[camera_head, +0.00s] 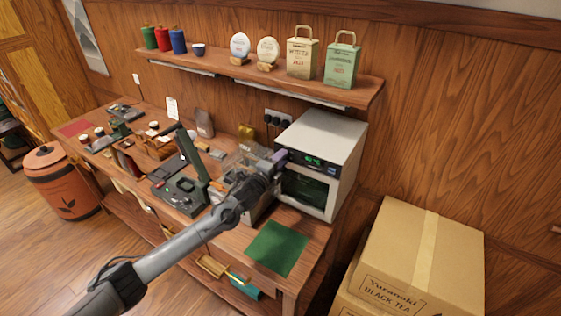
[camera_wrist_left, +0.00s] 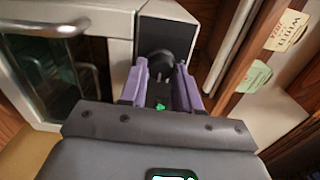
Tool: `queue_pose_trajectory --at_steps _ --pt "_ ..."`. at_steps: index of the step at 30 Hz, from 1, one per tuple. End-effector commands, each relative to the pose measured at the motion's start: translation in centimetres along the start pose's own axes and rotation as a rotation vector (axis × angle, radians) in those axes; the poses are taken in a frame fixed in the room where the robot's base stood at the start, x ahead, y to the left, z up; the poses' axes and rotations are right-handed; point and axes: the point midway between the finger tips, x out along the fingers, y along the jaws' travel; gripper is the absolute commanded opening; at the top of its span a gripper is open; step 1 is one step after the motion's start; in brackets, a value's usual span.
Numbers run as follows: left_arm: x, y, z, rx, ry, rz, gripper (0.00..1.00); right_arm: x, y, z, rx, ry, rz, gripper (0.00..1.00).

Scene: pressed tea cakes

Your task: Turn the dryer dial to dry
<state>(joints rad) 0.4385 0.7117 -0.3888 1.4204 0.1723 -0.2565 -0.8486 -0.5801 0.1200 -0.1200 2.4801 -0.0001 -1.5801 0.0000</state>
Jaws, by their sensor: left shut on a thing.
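The dryer (camera_head: 345,135) is a white box with a dark glass door and a dark panel with a green display (camera_head: 313,161), at the right end of the bench. In the left wrist view its black round dial (camera_wrist_left: 158,62) sits on the dark panel between the purple fingers of my left gripper (camera_wrist_left: 160,88). In the head view my left gripper (camera_head: 279,157) reaches the left end of the panel and hides the dial. The fingers are shut on the dial. I cannot read the dial's setting. My right gripper is not in view.
A green mat (camera_head: 276,248) lies in front of the dryer. A green lever press (camera_head: 186,182) and several small items crowd the bench to the left. A shelf (camera_head: 260,84) with tins and bags runs above. Cardboard boxes (camera_head: 405,255) stand at the right.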

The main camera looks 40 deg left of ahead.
Motion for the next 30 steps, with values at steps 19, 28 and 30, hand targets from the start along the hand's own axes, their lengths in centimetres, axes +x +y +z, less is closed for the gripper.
queue_pose_trajectory --at_steps 19,28,30 --pt "0.0 0.3 0.0 0.443 0.001 0.001 0.02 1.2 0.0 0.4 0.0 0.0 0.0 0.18" --pt "0.0 0.2 0.0 0.489 0.0 0.001 0.02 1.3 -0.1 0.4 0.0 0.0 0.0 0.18" --pt "0.0 0.2 0.0 0.491 0.0 0.001 0.02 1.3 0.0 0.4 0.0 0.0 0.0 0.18"
